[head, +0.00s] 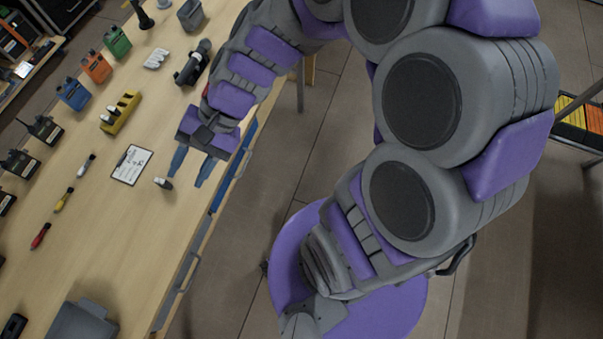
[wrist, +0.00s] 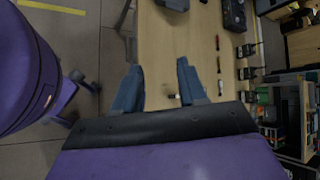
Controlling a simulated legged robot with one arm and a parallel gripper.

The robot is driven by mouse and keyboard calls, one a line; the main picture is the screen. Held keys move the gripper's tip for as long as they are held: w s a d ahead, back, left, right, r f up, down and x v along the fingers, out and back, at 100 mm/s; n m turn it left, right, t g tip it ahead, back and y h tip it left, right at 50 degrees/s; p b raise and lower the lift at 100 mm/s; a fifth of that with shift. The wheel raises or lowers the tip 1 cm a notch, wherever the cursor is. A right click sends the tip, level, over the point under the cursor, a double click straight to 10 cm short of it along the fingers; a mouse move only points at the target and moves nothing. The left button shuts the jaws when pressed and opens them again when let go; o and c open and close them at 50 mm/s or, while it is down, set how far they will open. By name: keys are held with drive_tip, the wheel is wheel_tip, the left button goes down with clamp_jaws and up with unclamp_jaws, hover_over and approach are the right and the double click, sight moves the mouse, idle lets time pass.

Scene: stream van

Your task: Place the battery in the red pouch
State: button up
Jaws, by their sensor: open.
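A small dark-and-white cylinder that looks like the battery (head: 163,183) stands on the wooden table, just beyond one fingertip of my gripper (head: 188,176). In the wrist view a small pale object, likely the same battery (wrist: 173,96), shows between the fingers near the right one. My gripper, also in the wrist view (wrist: 158,70), is open and empty, over the table's edge. An orange-red pouch (head: 96,67), the nearest to red in view, stands at the table's far side between a blue pouch (head: 72,93) and a green pouch (head: 118,41).
A clipboard (head: 131,165) lies left of the battery. A yellow holder (head: 120,113) with several light cylinders stands behind it. A grey bin (head: 82,320) is at the near end. The table's middle is fairly clear.

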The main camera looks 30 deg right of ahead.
drive_tip(key=s+d+n+h, duration=0.6)
drive_tip(key=s+d+h, duration=0.3)
drive_tip(key=s+d, duration=0.4)
drive_tip(key=d, duration=0.2)
drive_tip(key=shift+s+d+n+h, duration=0.25)
drive_tip(key=shift+d+n+h, duration=0.05)
drive_tip(key=shift+d+n, duration=0.1)
